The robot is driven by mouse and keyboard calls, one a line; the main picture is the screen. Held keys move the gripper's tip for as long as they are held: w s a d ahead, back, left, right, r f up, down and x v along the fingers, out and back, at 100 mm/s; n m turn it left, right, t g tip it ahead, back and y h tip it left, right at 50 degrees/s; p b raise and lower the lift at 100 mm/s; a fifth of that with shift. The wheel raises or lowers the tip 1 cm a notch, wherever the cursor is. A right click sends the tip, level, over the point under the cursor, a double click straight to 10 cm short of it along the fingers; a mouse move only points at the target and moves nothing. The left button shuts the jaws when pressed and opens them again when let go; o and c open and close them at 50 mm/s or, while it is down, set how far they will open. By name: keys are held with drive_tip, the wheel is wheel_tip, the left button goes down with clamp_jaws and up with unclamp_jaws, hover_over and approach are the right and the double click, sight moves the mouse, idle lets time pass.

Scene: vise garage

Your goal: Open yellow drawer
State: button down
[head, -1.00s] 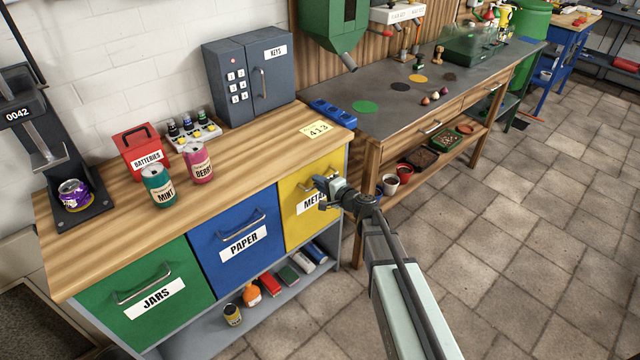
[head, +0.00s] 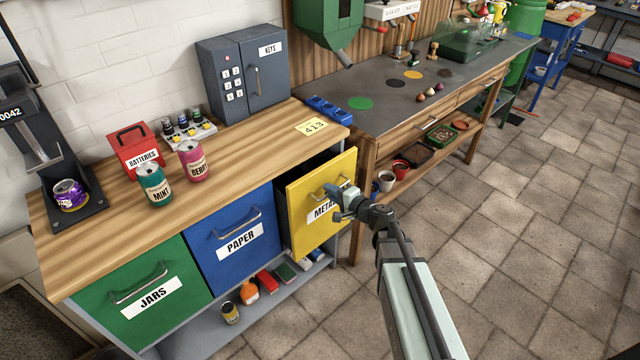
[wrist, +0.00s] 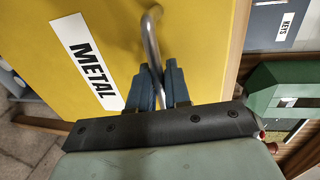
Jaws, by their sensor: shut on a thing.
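The yellow drawer (head: 322,207), labelled METAL, stands partly open, its front pulled out from the cabinet past the blue and green drawers. A dark gap shows behind its front. My gripper (head: 338,203) is at the drawer's handle. In the wrist view the blue fingers of my gripper (wrist: 158,88) are shut on the curved metal handle (wrist: 151,38), beside the METAL label (wrist: 87,60) on the yellow front (wrist: 200,30). The inside of the drawer is mostly hidden.
The blue PAPER drawer (head: 233,235) and green JARS drawer (head: 140,290) are closed. Cans and a red batteries box (head: 137,148) stand on the wooden top (head: 230,137). A workbench (head: 380,125) stands behind to the right. The floor (head: 520,260) on the right is clear.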

drive_tip(key=f+v, duration=0.2)
drive_tip(key=v, duration=0.8)
drive_tip(key=shift+s+d, duration=0.2)
drive_tip(key=c, duration=1.3)
unclamp_jaws()
